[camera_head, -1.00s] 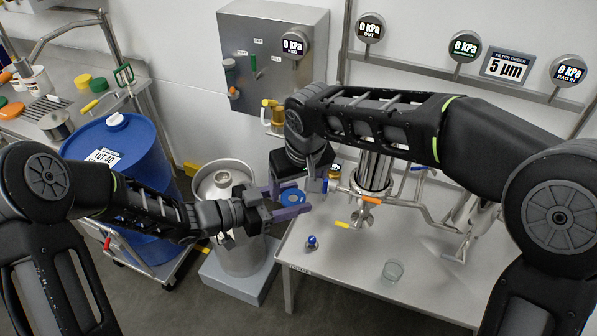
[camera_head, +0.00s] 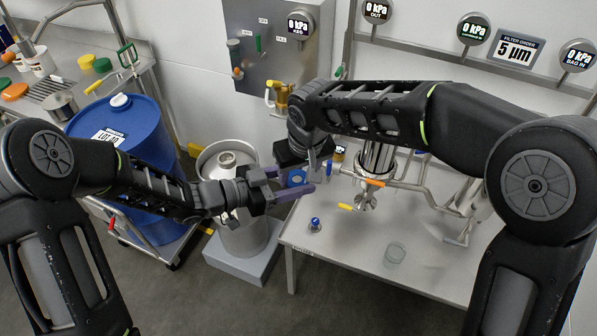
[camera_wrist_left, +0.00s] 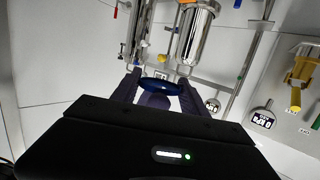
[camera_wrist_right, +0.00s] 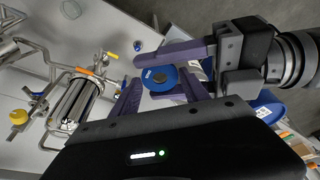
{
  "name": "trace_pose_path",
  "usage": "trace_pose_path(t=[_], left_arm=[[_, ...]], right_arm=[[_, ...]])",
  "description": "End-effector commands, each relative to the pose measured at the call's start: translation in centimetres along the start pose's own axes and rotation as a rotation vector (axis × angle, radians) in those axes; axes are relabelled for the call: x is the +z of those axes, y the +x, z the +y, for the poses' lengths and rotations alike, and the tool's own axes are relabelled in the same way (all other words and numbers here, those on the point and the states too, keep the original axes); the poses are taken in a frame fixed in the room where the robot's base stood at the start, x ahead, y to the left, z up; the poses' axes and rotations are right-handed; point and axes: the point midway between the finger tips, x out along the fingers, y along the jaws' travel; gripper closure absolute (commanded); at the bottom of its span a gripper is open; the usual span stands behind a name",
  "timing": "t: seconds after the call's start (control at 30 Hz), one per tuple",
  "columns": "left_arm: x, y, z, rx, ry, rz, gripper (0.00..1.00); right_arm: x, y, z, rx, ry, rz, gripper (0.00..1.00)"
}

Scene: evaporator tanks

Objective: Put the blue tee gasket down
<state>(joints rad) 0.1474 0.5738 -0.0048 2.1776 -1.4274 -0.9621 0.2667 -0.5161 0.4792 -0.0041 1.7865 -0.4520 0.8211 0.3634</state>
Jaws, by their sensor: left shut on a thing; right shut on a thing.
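My right forearm and hand partly hide the right fingers in the head view.
The steel table (camera_head: 350,265) has bare room at its front, with a small blue-capped bottle (camera_head: 314,225) and a clear glass (camera_head: 395,252) on it. Steel filter piping (camera_head: 375,165) stands behind. A steel vessel (camera_head: 240,235) and blue drum (camera_head: 140,140) stand left.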

Motion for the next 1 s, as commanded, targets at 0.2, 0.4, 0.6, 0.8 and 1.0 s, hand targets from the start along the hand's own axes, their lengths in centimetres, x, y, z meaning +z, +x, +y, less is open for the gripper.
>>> trace_pose_path(t=[0.2, 0.4, 0.6, 0.8, 1.0], left_arm=[[0.01, -0.01, -0.01, 0.0, 0.0, 0.0, 0.85], [0.02, -0.01, 0.0, 0.0, 0.0, 0.0, 0.48], [0.01, -0.01, 0.0, 0.0, 0.0, 0.0, 0.31], [0.01, -0.01, 0.0, 0.0, 0.0, 0.0, 0.23], [0.01, -0.14, -0.02, -0.001, 0.0, 0.0, 0.23]], right_arm=[[-0.01, -0.01, 0.04, 0.001, 0.0, 0.0, 0.71], [-0.01, -0.01, 0.03, 0.0, 0.0, 0.0, 0.88], [-0.01, -0.01, 0.03, 0.0, 0.0, 0.0, 0.92], [-0.01, -0.01, 0.03, 0.0, 0.0, 0.0, 0.92], [-0.01, -0.01, 0.02, 0.0, 0.0, 0.0, 0.92]])
